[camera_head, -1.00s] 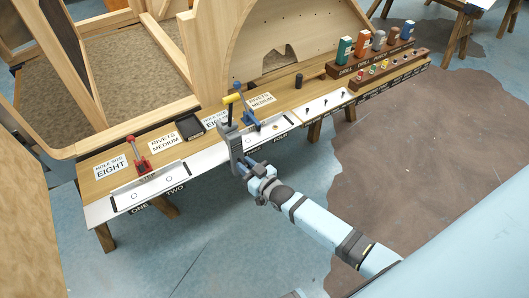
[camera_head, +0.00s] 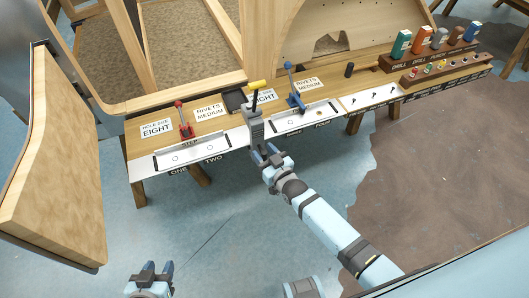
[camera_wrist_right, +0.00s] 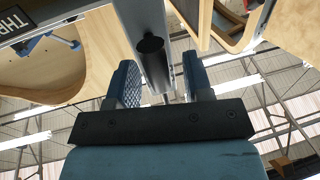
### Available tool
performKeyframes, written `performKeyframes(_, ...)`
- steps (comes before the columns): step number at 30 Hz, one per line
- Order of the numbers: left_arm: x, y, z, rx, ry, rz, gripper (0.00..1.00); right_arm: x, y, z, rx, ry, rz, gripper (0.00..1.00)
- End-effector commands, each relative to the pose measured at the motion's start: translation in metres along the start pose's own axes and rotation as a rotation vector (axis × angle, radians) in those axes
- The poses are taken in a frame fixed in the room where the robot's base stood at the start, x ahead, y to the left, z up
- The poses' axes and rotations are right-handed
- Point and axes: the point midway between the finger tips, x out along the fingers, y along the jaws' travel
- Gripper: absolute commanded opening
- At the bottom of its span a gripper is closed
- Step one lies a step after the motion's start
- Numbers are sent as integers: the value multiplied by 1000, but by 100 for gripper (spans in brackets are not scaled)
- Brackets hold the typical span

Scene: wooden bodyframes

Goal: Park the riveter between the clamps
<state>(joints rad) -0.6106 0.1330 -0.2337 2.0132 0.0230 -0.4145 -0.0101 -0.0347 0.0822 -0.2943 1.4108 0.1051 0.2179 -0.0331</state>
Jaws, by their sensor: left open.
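The riveter (camera_head: 256,126), grey with a yellow-tipped top, stands upright at the bench's front edge, between the red clamp (camera_head: 184,122) on the left and the blue clamp (camera_head: 295,92) on the right. My right gripper (camera_head: 266,152) is just in front of and below it. In the right wrist view, the gripper's fingers (camera_wrist_right: 163,82) are spread, with gaps beside the riveter's grey body and dark tube (camera_wrist_right: 152,55). Whether the riveter's base rests fully on the bench is hidden. My left gripper (camera_head: 157,270) is open and empty at the lower left, away from the bench.
Label cards and a dark tray (camera_head: 235,101) lie behind the clamps. A black cylinder (camera_head: 349,69) and drill racks (camera_head: 440,62) stand to the right. A wooden panel (camera_head: 55,160) stands at the left. The floor in front is open.

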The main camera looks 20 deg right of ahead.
Motion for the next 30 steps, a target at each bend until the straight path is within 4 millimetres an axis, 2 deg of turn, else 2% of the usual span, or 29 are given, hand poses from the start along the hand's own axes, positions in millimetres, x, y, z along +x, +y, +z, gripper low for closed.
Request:
performKeyframes(7,0,0,0,-1,0,0,43,0,0,0,-1,-1,0,46)
performKeyframes(11,0,0,0,-1,1,1,43,-8,1,1,-1,-3,0,46)
performKeyframes(14,0,1,0,-1,1,1,43,-24,1,2,-1,-4,0,46)
performKeyframes(24,0,1,0,-1,1,1,43,-100,0,1,0,-3,0,46)
performKeyframes(30,1,1,1,-2,0,1,43,-129,0,0,-1,-1,0,46)
